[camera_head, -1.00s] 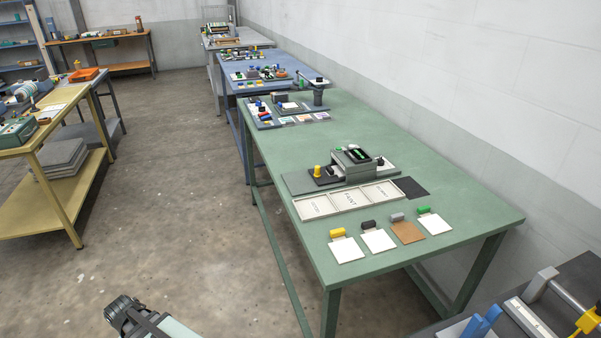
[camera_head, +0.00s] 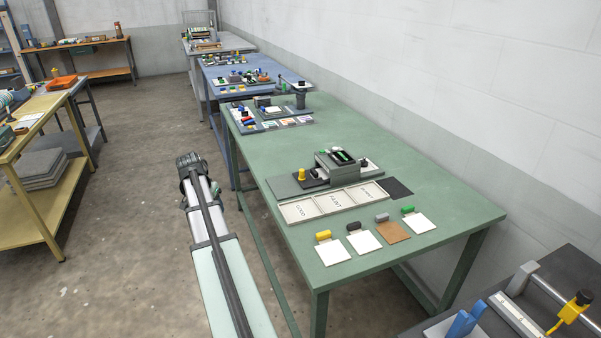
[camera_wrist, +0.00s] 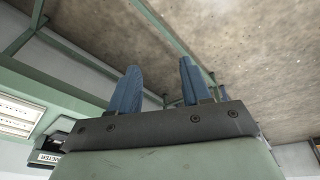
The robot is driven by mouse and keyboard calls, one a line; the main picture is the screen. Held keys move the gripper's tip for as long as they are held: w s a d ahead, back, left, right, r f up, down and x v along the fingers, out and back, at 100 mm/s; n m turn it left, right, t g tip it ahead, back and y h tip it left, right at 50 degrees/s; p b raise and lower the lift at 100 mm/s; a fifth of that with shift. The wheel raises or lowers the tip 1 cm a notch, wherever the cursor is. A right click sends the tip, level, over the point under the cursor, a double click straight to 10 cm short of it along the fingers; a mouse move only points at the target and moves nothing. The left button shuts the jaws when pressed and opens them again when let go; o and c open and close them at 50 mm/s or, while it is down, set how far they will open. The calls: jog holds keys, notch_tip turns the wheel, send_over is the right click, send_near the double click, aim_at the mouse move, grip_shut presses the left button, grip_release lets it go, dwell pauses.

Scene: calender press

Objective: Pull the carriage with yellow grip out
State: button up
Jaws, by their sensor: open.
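A grey press (camera_head: 338,162) stands on the green table (camera_head: 440,180). A yellow grip (camera_head: 301,174) stands upright on a dark flat carriage (camera_head: 313,182) at the press's left side. How far the carriage sits inside the press is hidden by the housing. In the wrist view my gripper (camera_wrist: 157,92) shows two blue fingers, apart and with nothing between them. It is away from the yellow grip, which does not show in that view. In the head view my arm reaches up beside the table's left edge, and the fingers cannot be made out.
A three-part labelled tray (camera_head: 333,203) lies in front of the press. Several cards with coloured clips, one yellow (camera_head: 323,236), lie near the table's front edge. A dark pad (camera_head: 396,188) lies right of the tray. Another bench with a yellow lever (camera_head: 572,309) is at lower right.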

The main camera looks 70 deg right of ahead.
jog(key=s+d+r+m, duration=0.4)
jog(key=s+d+r, duration=0.4)
jog(key=d, duration=0.4)
jog(key=m+g+h, duration=0.1)
jog(key=m+g, duration=0.1)
jog(key=m, duration=0.2)
send_near(301, 170)
jog(key=x, duration=1)
jog(key=shift+s+d+f, duration=0.1)
jog(key=shift+d+f, duration=0.05)
jog(key=shift+f, duration=0.15)
grip_shut()
